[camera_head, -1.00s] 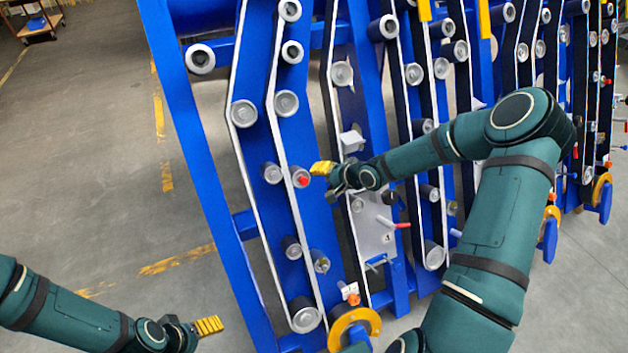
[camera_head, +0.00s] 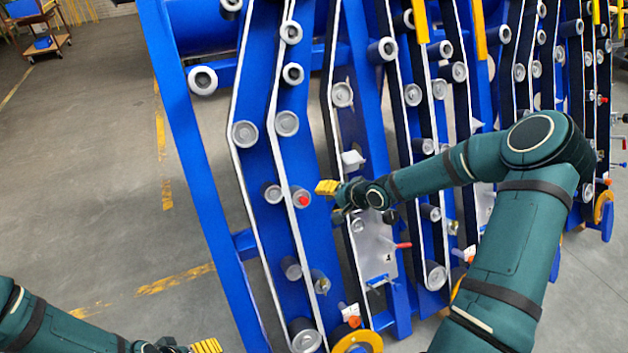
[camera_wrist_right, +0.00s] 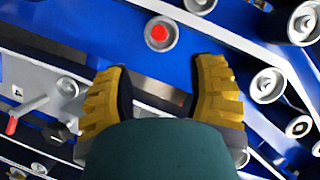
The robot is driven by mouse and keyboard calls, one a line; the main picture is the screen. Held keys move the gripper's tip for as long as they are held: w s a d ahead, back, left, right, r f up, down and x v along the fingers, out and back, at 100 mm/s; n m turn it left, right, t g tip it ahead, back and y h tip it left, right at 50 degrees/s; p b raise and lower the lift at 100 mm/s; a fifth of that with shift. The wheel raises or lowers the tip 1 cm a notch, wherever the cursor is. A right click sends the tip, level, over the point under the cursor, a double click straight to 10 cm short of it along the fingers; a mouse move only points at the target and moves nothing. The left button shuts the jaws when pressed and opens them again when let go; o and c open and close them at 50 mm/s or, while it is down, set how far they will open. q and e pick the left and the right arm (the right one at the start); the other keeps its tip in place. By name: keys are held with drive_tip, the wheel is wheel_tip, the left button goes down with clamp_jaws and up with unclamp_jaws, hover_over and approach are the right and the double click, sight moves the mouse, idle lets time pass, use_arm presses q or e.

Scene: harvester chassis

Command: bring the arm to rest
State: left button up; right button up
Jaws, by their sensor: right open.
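My right arm (camera_head: 520,215) reaches in from the right across the blue harvester chassis (camera_head: 205,150). My right gripper (camera_head: 328,188) has yellow fingertips and is in front of the chassis, just right of a roller with a red centre (camera_head: 302,198). In the right wrist view the gripper (camera_wrist_right: 160,95) is open, its two yellow fingers wide apart with nothing between them. The red-centred roller (camera_wrist_right: 160,33) is ahead of the fingers there. My left gripper (camera_head: 206,346) is at the bottom edge, partly cut off, and its opening cannot be made out.
Belts and several rollers (camera_head: 286,123) run along the chassis. A red-handled lever (camera_head: 403,245) and a yellow ring (camera_head: 357,342) are low on it, near my right arm. Grey floor (camera_head: 90,180) with yellow lines is clear on the left. A cart (camera_head: 40,45) stands far back.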

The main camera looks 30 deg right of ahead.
drive_tip(key=s+a+f+n+g+y+b, duration=0.15)
drive_tip(key=s+a+f, duration=0.25)
drive_tip(key=a, duration=0.6)
drive_tip(key=s+a+f+n+g+y, duration=0.1)
drive_tip(key=s+a+f+n+g, duration=0.3)
drive_tip(key=a, duration=0.5)
drive_tip(key=s+a+f+n+g+h, duration=0.1)
drive_tip(key=s+a+f, duration=0.1)
drive_tip(key=s, duration=0.4)
drive_tip(key=s+a+f+n+g+h, duration=0.1)
drive_tip(key=s+a+f+n, duration=0.1)
drive_tip(key=s, duration=0.5)
drive_tip(key=shift+a+f, duration=0.65)
drive_tip(key=shift+f, duration=0.1)
